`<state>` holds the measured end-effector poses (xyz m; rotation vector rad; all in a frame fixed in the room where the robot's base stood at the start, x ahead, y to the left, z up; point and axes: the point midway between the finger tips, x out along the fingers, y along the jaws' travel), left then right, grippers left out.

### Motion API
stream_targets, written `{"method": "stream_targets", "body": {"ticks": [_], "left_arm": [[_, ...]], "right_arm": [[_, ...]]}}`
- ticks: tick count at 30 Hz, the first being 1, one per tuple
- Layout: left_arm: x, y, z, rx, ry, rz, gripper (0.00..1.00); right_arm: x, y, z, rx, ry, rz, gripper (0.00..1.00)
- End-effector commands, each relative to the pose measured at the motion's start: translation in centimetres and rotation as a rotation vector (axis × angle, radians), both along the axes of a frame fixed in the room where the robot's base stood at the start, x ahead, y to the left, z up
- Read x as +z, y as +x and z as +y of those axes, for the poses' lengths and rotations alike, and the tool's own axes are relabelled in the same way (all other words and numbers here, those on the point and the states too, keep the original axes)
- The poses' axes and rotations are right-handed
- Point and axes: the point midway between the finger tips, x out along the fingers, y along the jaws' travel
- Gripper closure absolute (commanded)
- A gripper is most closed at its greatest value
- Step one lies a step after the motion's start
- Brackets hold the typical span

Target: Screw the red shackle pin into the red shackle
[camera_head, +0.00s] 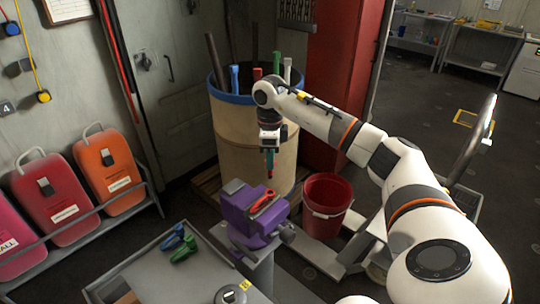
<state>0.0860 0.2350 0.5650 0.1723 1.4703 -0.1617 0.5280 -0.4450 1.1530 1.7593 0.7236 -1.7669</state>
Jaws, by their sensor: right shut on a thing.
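The red shackle (262,203) sits at the top of a purple vise (238,208) in the lower middle of the view. My right gripper (270,152) points downward above the vise. It is shut on a slim thing whose red lower part (270,172) fits the red shackle pin; a teal-green part shows just above the red. The held thing hangs upright above the shackle, and a gap shows between them in the picture. The gripper's fingers are small and dark, so the exact grip is unclear. My left gripper is not in view.
A grey tray table (150,262) holds a blue shackle (172,237) and a green shackle (184,250). A tan barrel (232,135) with a blue rim stands behind the vise. A red bucket (327,205) stands to its right. Red and orange cases (108,170) line the left wall.

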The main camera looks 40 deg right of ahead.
Motion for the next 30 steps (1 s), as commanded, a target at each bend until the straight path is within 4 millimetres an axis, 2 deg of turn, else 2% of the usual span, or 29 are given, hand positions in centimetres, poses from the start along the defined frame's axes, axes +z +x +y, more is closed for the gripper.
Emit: {"method": "stream_targets", "body": {"ticks": [3, 18, 30], "left_arm": [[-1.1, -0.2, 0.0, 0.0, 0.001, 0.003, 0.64], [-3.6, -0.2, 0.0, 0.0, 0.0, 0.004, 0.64], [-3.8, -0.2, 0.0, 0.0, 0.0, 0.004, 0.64]], "right_arm": [[-1.3, 0.0, 0.0, 0.001, 0.0, 0.0, 1.0], [-5.0, 0.0, 0.0, 0.002, 0.001, -0.001, 1.0], [-5.4, 0.0, 0.0, 0.002, 0.001, -0.001, 1.0]]}}
